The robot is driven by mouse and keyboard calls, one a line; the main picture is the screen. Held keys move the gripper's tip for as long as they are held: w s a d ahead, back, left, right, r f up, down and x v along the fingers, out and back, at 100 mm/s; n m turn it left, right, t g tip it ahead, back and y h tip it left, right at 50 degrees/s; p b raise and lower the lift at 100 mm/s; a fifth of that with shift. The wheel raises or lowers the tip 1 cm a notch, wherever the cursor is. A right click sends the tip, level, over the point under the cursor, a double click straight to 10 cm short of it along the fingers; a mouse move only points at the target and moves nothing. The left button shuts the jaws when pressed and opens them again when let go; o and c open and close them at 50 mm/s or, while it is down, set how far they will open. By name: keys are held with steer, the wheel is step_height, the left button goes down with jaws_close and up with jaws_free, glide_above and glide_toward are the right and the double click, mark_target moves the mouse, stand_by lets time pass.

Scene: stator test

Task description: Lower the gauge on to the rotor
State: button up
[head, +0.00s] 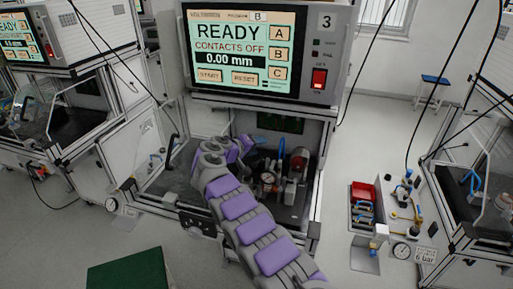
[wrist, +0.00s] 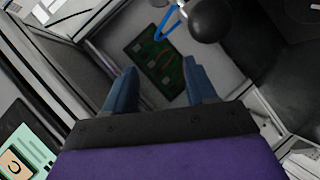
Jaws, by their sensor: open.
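My gripper (wrist: 158,78) shows in the wrist view with its two blue fingers apart and nothing between them. In the head view my purple and grey arm reaches into the open bay of station 3, and the fingers cannot be made out. A small round dial, likely the gauge (head: 267,178), stands in the bay right of my arm. A grey and reddish cylindrical part (head: 298,165) is just right of it; I cannot tell whether it is the rotor. In the wrist view a black ball knob (wrist: 208,18) and a blue loop (wrist: 165,22) lie beyond the fingers.
The station's screen (head: 241,50) reads READY, CONTACTS OFF, 0.00 mm. A green circuit board (wrist: 158,60) is beyond my fingers. The bay's frame posts stand close on both sides. A red bin (head: 362,192) and a pressure unit (head: 402,205) stand on the right. A green mat (head: 130,272) lies in front.

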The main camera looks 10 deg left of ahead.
steer(key=shift+d+r, duration=0.1)
steer(key=shift+d, duration=0.2)
steer(key=shift+s+r, duration=0.1)
steer(key=p+v, duration=0.2)
steer(key=v, duration=1.5)
steer(key=shift+a+f, duration=0.2)
steer(key=shift+a, duration=0.1)
